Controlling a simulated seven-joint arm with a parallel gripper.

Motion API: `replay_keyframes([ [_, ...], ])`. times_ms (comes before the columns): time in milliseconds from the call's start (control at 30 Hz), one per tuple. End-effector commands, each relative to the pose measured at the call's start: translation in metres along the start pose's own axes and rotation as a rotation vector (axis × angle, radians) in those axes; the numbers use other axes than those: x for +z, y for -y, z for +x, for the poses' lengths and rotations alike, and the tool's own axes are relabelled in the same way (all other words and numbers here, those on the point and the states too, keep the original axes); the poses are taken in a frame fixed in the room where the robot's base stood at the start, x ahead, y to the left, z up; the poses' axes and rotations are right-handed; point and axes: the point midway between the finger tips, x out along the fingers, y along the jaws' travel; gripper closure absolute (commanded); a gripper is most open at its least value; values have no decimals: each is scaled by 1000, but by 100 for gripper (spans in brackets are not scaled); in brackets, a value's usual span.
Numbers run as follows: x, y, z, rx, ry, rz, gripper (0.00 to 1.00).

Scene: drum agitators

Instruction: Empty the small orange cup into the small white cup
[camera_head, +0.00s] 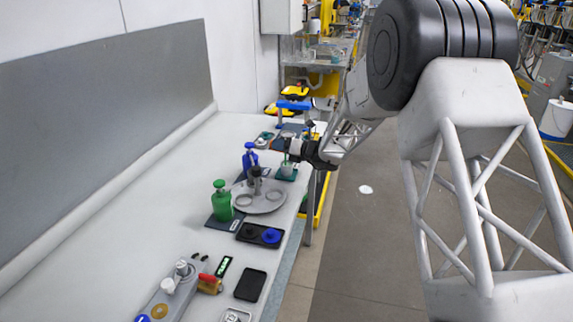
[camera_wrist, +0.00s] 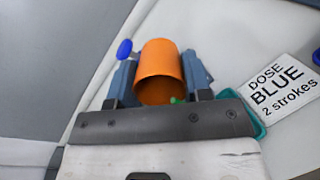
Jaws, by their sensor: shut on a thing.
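The small orange cup (camera_wrist: 160,66) is between the two fingers of my gripper (camera_wrist: 160,85) in the wrist view, and the gripper is shut on it. The cup's darker open end faces the lower edge of that view. A small green bit shows at its rim; I cannot tell what it is. In the head view my gripper (camera_head: 291,149) is over the table's right edge, above a teal item (camera_head: 287,172). The orange cup is too small or hidden to make out there. I cannot pick out the small white cup in either view.
A round grey stand (camera_head: 262,205) is left of the gripper, with a blue bottle (camera_head: 250,158) and a green bottle (camera_head: 221,205) beside it. A black tray (camera_head: 260,235) is nearer. A "DOSE BLUE 2 strokes" card (camera_wrist: 279,88) lies right of the cup. The table's left side is clear.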

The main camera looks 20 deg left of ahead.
Motion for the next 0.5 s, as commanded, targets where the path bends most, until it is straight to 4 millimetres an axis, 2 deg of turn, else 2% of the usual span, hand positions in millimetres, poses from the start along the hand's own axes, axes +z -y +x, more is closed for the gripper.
replay_keyframes([
  [500, 3, -3, -1, 20, 25, 0, 78],
])
